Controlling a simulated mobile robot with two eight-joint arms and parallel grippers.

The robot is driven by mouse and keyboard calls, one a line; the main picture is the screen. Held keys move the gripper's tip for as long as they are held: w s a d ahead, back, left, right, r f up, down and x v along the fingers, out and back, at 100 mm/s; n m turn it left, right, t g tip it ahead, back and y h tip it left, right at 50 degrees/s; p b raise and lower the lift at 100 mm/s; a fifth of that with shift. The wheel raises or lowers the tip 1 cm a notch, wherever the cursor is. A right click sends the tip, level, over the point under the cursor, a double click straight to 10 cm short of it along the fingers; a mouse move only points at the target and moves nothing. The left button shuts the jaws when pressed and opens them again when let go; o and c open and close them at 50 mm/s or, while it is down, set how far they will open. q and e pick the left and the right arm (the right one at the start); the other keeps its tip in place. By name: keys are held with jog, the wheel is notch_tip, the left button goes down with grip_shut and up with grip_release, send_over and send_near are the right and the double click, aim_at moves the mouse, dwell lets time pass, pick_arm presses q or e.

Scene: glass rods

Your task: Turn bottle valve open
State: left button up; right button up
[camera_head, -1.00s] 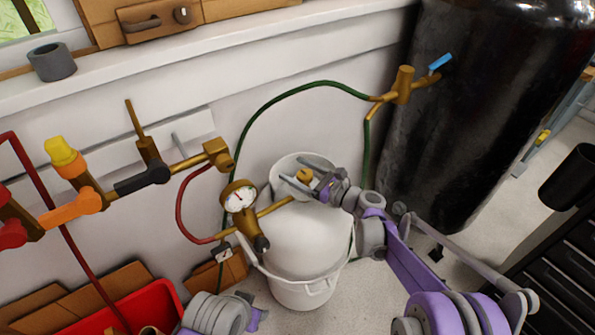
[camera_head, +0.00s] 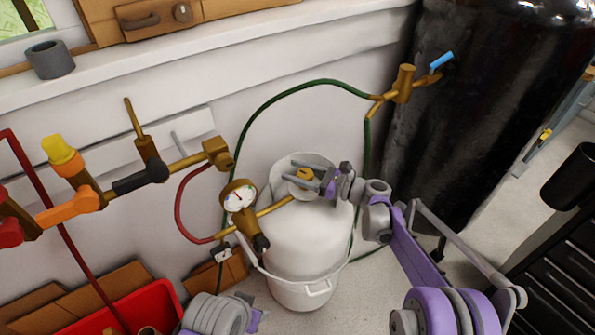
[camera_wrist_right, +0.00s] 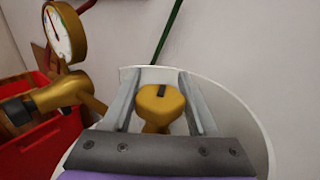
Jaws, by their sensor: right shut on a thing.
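The white bottle (camera_head: 312,235) stands upright in the middle of the head view. Its brass valve knob (camera_head: 304,174) is at the top, partly hidden by my gripper. The knob shows clearly in the right wrist view (camera_wrist_right: 160,100), with a dark mark on its top. My right gripper (camera_head: 300,172) reaches in from the right and is shut on the knob, one finger on each side. Its fingers also flank the knob in the right wrist view (camera_wrist_right: 160,82). A grey and purple part of my left arm shows at the bottom edge; its fingers are not visible.
A brass regulator with a round gauge (camera_head: 238,196) sits left of the bottle, joined by a pipe. A green hose (camera_head: 290,88) arches behind to a large black cylinder (camera_head: 455,110). A red bin (camera_head: 110,310) is at lower left, and black drawers (camera_head: 555,255) at right.

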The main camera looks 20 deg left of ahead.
jog(key=shift+s+n+g, duration=0.25)
jog(key=shift+n+g, duration=0.75)
jog(key=shift+g, duration=0.5)
jog(key=o, duration=1.4)
jog(key=shift+c, duration=0.2)
jog(key=d+p, duration=0.1)
jog(key=d, duration=0.9)
jog(key=shift+w+d, duration=0.4)
